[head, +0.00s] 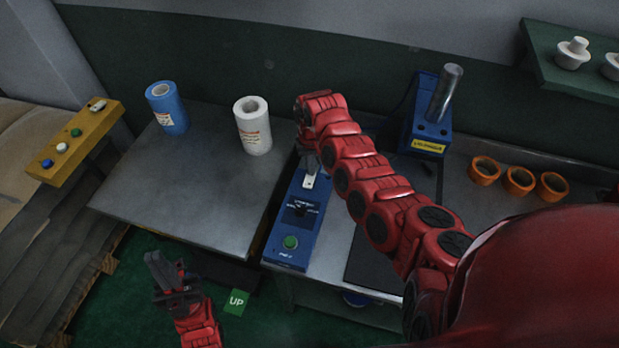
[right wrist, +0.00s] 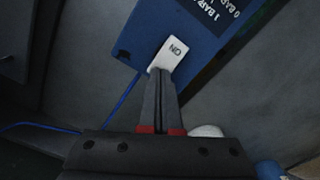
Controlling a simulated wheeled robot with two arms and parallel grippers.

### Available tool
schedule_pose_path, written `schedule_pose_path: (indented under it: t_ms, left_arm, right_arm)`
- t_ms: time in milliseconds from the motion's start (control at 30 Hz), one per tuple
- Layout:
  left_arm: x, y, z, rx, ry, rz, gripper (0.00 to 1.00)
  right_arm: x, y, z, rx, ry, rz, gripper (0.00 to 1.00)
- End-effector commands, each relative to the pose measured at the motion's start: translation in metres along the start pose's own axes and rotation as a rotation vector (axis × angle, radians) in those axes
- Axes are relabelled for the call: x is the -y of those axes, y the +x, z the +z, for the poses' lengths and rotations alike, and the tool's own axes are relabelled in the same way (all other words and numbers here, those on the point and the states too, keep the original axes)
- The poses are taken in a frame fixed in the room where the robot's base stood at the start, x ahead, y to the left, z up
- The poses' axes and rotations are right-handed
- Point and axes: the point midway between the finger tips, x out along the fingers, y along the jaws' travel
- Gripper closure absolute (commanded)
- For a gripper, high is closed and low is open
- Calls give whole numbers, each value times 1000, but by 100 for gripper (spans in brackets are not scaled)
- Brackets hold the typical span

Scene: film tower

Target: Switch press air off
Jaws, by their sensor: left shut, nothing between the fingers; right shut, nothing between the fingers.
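The blue control box (head: 294,232) stands at the left end of the right-hand bench. My left gripper (head: 157,260) is shut and empty, low over the green floor, away from the box.
A blue press (head: 428,128) with a metal cylinder stands behind my right arm. Several orange rings (head: 519,181) lie to its right. A blue roll (head: 167,108) and a white roll (head: 252,126) stand on the left table. A yellow button panel (head: 73,143) is at far left.

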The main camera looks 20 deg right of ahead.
Motion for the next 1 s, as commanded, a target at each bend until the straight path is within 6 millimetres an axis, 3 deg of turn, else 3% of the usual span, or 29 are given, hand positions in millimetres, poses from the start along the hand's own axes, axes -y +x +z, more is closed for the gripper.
schedule_pose_path:
  t_ms: [700, 1000]
  left_arm:
    - [0, -8, 1, 0, 0, 0, 100]
    - [0, 4, -1, 0, 0, 0, 100]
  right_arm:
    - [0, 12, 0, 1, -1, 0, 100]
    - [1, -3, 0, 0, -1, -1, 100]
